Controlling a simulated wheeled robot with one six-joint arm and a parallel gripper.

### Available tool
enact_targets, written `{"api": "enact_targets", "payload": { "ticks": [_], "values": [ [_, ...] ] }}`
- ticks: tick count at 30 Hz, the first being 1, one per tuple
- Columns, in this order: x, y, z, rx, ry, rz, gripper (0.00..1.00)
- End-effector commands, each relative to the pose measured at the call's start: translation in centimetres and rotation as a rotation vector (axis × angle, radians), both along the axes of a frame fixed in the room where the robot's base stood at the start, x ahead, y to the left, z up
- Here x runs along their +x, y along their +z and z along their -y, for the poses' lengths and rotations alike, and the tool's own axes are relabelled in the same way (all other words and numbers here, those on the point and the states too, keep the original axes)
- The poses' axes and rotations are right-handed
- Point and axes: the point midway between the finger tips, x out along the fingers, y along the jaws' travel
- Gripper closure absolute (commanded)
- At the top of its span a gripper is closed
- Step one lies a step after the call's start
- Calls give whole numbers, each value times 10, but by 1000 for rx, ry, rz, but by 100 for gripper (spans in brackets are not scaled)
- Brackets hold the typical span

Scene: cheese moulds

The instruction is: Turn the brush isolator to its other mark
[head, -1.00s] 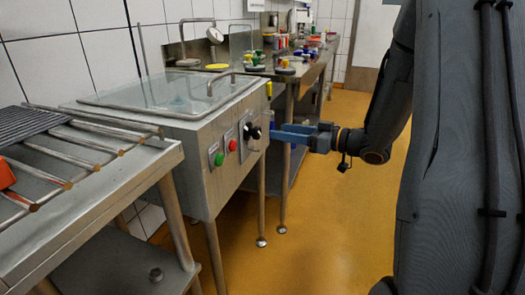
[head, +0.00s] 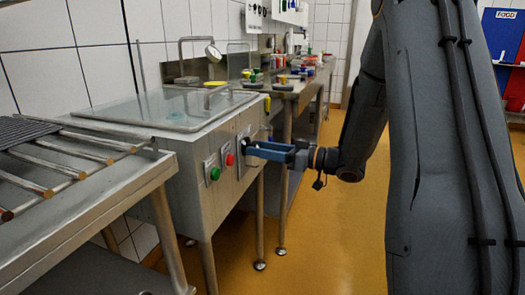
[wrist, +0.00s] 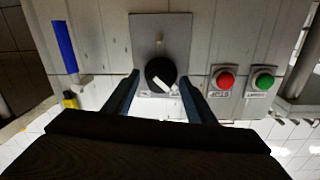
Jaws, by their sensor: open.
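The brush isolator is a round black knob (wrist: 157,71) with a white pointer bar, on a grey metal plate (wrist: 160,28). In the wrist view the pointer slants towards the lower right. Pale markings sit on the plate above and below the knob; the lower ones are partly covered. My gripper (wrist: 159,80) is open, with one blue finger on each side of the knob and a gap on both sides. In the head view my gripper (head: 249,149) reaches the front panel from the right and hides most of the knob.
A red button (wrist: 225,80) and a green button (wrist: 263,81) sit beside the isolator plate. A blue bar-shaped handle (wrist: 65,46) is on its other side. In the head view, a rack table (head: 85,190) stands at left; the yellow floor (head: 330,230) is open.

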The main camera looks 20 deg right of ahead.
Motion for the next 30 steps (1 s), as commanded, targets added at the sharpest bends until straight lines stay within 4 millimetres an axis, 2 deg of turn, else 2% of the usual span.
{"api": "enact_targets", "payload": {
  "ticks": [6,12,14,23,30],
  "values": [
    [0,0,0,0,0,0,49],
    [0,0,0,0,-1,0,83],
    [0,0,0,0,-1,0,90],
    [0,1,0,19,-1,-27,90],
    [-1,4,0,83,-2,-116,90]
  ]
}}
